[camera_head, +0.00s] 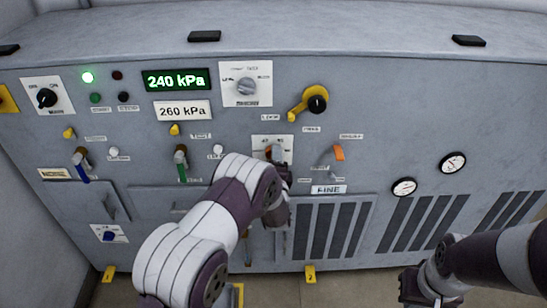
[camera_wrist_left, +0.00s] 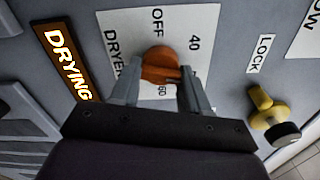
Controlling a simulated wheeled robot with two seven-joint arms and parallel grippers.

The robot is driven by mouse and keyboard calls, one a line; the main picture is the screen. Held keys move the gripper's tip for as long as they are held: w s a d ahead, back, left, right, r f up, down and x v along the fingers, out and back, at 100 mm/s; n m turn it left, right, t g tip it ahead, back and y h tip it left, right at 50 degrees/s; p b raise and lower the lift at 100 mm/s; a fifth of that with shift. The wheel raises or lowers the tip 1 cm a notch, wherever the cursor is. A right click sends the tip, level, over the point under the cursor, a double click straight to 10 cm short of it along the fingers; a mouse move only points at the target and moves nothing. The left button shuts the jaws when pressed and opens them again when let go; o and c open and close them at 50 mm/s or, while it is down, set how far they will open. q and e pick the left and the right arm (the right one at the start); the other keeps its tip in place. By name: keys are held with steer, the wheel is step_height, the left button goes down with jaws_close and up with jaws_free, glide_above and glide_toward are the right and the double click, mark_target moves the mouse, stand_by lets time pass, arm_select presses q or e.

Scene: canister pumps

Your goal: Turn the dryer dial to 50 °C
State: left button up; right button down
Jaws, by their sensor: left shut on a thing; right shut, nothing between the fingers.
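The dryer dial (camera_wrist_left: 161,64) is an orange knob on a white plate (camera_wrist_left: 205,22) marked OFF, 40 and 60, with DRYER at the side. No 50 mark shows; my gripper covers part of the plate. My left gripper (camera_wrist_left: 158,82) is shut on the dial, one finger on each side. I cannot tell for sure which mark the dial points to. In the head view the dial (camera_head: 271,151) is partly hidden by my left gripper (camera_head: 278,158). My right gripper (camera_head: 410,290) is shut and empty, low at the front right.
A lit DRYING sign (camera_wrist_left: 68,62) stands beside the plate. A yellow LOCK knob (camera_wrist_left: 272,115) is to the right. The panel also has a 240 kPa display (camera_head: 176,80), a yellow lever (camera_head: 308,102), an orange-tipped handle (camera_head: 338,153) and two gauges (camera_head: 404,187).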

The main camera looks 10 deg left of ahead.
arm_select(q)
steer(key=shift+d+r+m, duration=0.1)
steer(key=shift+r+m, duration=0.05)
steer(key=shift+m, duration=1.35)
steer(key=o, duration=1)
steer(key=shift+w+f, duration=0.15)
steer(key=shift+f, duration=0.05)
steer(key=v, duration=1.2)
steer(key=shift+s+d+p, duration=0.15)
steer(key=shift+s+p, duration=0.15)
steer(key=shift+s, duration=0.1)
